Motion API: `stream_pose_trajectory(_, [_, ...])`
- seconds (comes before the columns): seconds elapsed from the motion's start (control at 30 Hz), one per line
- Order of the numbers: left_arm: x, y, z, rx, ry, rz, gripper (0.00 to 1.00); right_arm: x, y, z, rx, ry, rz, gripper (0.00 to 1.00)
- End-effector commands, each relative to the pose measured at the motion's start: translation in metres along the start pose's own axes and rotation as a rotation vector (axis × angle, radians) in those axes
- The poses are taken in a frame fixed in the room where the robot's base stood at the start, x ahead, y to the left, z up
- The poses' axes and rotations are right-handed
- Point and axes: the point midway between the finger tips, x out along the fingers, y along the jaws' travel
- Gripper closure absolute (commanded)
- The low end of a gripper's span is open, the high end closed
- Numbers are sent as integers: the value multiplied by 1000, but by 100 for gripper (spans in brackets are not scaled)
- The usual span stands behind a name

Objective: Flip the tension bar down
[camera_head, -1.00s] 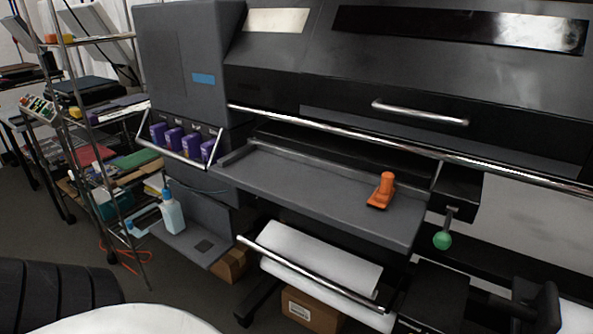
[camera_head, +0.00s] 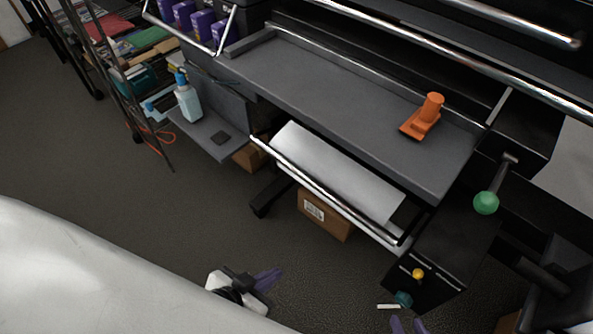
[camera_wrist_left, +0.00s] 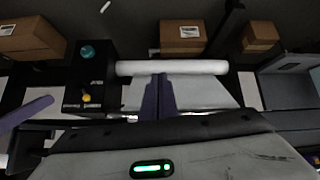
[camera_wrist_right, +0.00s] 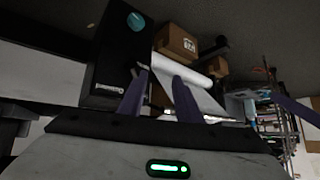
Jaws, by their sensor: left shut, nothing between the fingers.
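The tension bar (camera_head: 325,190) is a shiny metal rod running diagonally in front of the white film roll (camera_head: 335,165), below the printer's grey shelf. My left gripper (camera_head: 268,277) is low in the head view, nearer to me than the bar and apart from it. Its purple fingers are together and empty, as the left wrist view shows (camera_wrist_left: 160,92). My right gripper (camera_head: 408,324) shows only its purple fingertips at the bottom edge. Its fingers stand apart with nothing between them in the right wrist view (camera_wrist_right: 160,85). The film roll also appears in the left wrist view (camera_wrist_left: 172,67).
A black control box (camera_head: 440,250) with a yellow and a teal knob stands right of the bar. A green ball-ended lever (camera_head: 486,203) is above it. An orange tool (camera_head: 424,117) lies on the grey shelf (camera_head: 330,90). A cardboard box (camera_head: 326,213) sits below the roll.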

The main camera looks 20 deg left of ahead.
Motion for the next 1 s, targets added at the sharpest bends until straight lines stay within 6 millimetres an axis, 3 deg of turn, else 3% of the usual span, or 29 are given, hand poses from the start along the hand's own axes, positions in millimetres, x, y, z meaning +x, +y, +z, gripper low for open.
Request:
stream_pose_trajectory(0.17, [0,1,0,0,0,1,100,-1,-1,5,2,-10,-1,69])
stream_pose_trajectory(0.27, [3,-1,-4,1,9,3,100,1,0,8,2,-11,-1,54])
stream_pose_trajectory(0.33, [12,-9,-28,17,52,6,100,6,0,12,1,-11,-1,42])
stream_pose_trajectory(0.47, [29,-30,-100,65,176,23,100,17,1,22,0,-11,-2,41])
stream_pose_trajectory(0.6, [29,-42,-172,111,288,46,100,24,0,27,-1,-10,-6,41])
stream_pose_trajectory(0.7, [24,-45,-200,131,328,56,100,24,-1,22,-2,3,-9,41])
stream_pose_trajectory(0.8, [22,-46,-209,136,340,60,100,24,-2,19,-3,7,-10,41])
stream_pose_trajectory(1.0, [21,-46,-209,135,339,60,100,22,-2,19,-3,6,-11,41])
